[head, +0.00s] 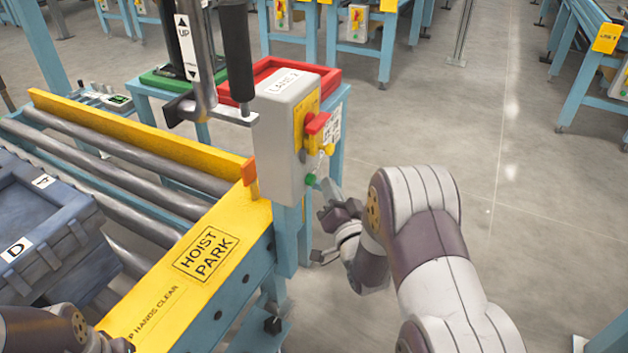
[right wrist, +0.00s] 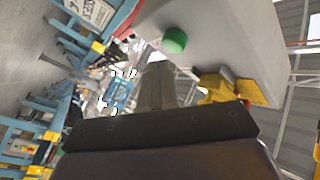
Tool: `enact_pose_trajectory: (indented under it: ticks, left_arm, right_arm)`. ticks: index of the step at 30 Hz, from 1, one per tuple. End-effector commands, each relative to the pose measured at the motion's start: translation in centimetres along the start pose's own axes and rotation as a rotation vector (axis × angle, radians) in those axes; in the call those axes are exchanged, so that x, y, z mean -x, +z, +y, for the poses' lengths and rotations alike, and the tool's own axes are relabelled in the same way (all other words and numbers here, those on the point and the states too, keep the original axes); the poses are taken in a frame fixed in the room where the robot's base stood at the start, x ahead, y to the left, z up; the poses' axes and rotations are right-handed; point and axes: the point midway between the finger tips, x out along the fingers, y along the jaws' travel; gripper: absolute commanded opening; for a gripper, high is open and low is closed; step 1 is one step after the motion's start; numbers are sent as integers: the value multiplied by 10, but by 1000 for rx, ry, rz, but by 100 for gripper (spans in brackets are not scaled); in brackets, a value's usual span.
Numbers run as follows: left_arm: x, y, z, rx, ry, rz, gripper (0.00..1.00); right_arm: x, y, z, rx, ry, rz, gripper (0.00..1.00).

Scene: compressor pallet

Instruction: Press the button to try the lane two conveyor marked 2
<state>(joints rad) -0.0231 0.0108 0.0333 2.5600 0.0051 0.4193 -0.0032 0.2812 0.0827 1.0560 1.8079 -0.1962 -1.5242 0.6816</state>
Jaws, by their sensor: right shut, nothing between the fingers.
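A grey control box (head: 281,140) marked "LANE 2" stands at the end of the roller conveyor (head: 120,150). On its right face are a red switch handle (head: 318,123) on a yellow plate and, lower down, a green button (head: 311,179). My right gripper (head: 328,188) is shut and empty, with its tips close beside the green button. In the right wrist view the shut fingers (right wrist: 157,85) point up just below the green button (right wrist: 174,40), and a small gap shows between them. Part of my left arm shows at the bottom left, but its gripper does not.
A yellow "HOIST PARK" plate (head: 205,255) lies left of the box. A blue-grey crate (head: 60,235) sits on the rollers. A red tray (head: 325,82) and a black hoist handle (head: 236,50) are behind the box.

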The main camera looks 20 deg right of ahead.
Motion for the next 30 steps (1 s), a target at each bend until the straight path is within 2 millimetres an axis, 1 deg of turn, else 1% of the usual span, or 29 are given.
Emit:
enact_pose_trajectory:
  ticks: [12, 30]
  left_arm:
    - [-1, 0, 0, 0, 0, 0, 43]
    - [-2, 0, 0, 0, 0, 0, 43]
  right_arm:
    - [-6, 4, -4, 0, 0, 1, 0]
    - [-8, 6, -6, 0, -1, -1, 0]
